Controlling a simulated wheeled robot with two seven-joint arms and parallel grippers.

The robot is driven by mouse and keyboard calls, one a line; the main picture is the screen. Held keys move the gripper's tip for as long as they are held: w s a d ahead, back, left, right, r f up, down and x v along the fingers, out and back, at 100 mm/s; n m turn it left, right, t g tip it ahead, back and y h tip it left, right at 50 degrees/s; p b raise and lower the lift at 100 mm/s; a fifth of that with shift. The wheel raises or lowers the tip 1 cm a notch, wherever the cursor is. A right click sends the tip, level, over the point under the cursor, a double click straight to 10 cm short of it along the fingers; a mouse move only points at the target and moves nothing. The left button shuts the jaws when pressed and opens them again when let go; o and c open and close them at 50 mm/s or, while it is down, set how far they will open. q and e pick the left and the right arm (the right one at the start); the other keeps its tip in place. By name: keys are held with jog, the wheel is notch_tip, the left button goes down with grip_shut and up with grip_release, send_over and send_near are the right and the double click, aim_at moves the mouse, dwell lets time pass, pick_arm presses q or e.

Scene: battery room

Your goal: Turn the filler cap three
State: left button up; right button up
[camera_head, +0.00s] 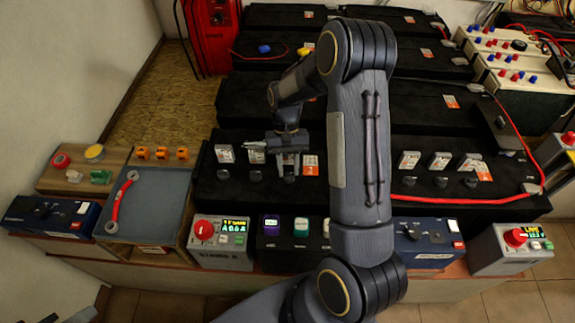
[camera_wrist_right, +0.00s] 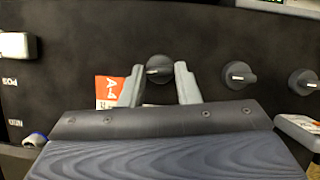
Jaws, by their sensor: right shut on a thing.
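A row of dark round filler caps runs along the front black battery (camera_head: 350,195). Two caps (camera_head: 223,175) (camera_head: 255,173) show left of my right gripper (camera_head: 288,168), and several more (camera_head: 440,181) right of my arm. My right gripper is shut on the third cap from the left, beside an orange-and-white label (camera_head: 310,165). In the right wrist view, this third cap (camera_wrist_right: 159,70) sits between the two grey fingertips, with its ridge visible. The other two caps (camera_wrist_right: 238,75) (camera_wrist_right: 303,82) stand apart to the right there. A grey part at the lower left edge may be my left gripper (camera_head: 80,315).
White tags (camera_head: 224,153) stand behind the caps. A red cable (camera_head: 440,199) runs along the battery's right front. Control boxes with a red knob (camera_head: 203,229) and displays line the front shelf.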

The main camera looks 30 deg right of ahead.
jog(key=shift+d+m, duration=0.1)
jog(key=shift+m, duration=0.7)
jog(key=shift+t+y, duration=0.3)
jog(key=o, duration=1)
jog(key=v, duration=0.8)
